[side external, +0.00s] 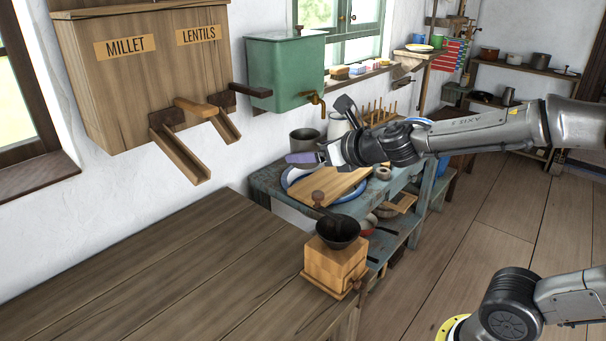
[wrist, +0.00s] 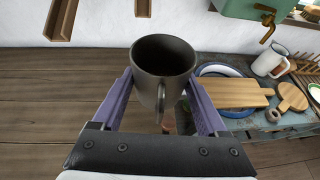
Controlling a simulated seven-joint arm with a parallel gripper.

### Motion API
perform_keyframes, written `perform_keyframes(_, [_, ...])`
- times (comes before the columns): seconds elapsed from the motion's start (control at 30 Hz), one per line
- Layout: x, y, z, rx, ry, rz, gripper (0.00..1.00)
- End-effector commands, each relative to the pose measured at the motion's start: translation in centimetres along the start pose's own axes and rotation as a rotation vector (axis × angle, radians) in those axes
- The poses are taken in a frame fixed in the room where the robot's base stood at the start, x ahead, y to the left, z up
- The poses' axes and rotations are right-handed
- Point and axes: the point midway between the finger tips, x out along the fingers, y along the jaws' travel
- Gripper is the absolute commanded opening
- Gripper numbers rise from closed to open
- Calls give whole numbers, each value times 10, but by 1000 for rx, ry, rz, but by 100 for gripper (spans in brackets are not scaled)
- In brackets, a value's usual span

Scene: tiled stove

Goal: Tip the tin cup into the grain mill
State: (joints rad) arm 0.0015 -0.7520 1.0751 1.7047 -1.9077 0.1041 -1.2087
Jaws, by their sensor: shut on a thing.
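The tin cup (wrist: 163,75) is dark grey with a handle on its near side in the wrist view. My gripper (wrist: 160,92) is shut on it, one purple finger at each side. In the side view the cup (side external: 304,138) is upright in the air, partly hidden by the fingers of my gripper (side external: 303,158). Its inside looks dark; I cannot tell what it holds. The grain mill (side external: 335,266) is a wooden box with a black bowl (side external: 338,232) on top and a crank. It stands at the table's right end, below and apart from the cup.
A wooden bin (side external: 140,60) marked MILLET and LENTILS, with chutes, hangs above the bare wooden table (side external: 170,262). A green water tank (side external: 285,70) with a tap is on the wall. A blue side bench (side external: 268,183) holds a cutting board (side external: 325,186) and dishes.

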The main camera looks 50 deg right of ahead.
Motion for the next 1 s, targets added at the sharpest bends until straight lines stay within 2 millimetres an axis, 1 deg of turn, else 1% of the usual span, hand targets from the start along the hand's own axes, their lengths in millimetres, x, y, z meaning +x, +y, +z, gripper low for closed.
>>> perform_keyframes(0.03, [-1, -10, 2, 19, 7, -46, 17])
perform_keyframes(0.1, [-5, -24, 3, 45, 14, -115, 17])
perform_keyframes(0.17, [-10, -34, 2, 70, 20, -178, 17])
perform_keyframes(0.27, [-21, -51, -3, 116, 37, -297, 17])
perform_keyframes(0.4, [-41, -65, -22, 180, 62, -450, 17])
perform_keyframes(0.5, [-59, -69, -39, 220, 78, -548, 17])
perform_keyframes(0.6, [-79, -64, -59, 248, 99, -619, 17])
perform_keyframes(0.7, [-90, -54, -70, 255, 112, -637, 17])
perform_keyframes(0.8, [-92, -41, -73, 240, 122, -615, 17])
perform_keyframes(0.9, [-91, -27, -72, 221, 132, -581, 17])
perform_keyframes(1.0, [-89, -21, -73, 209, 142, -566, 17])
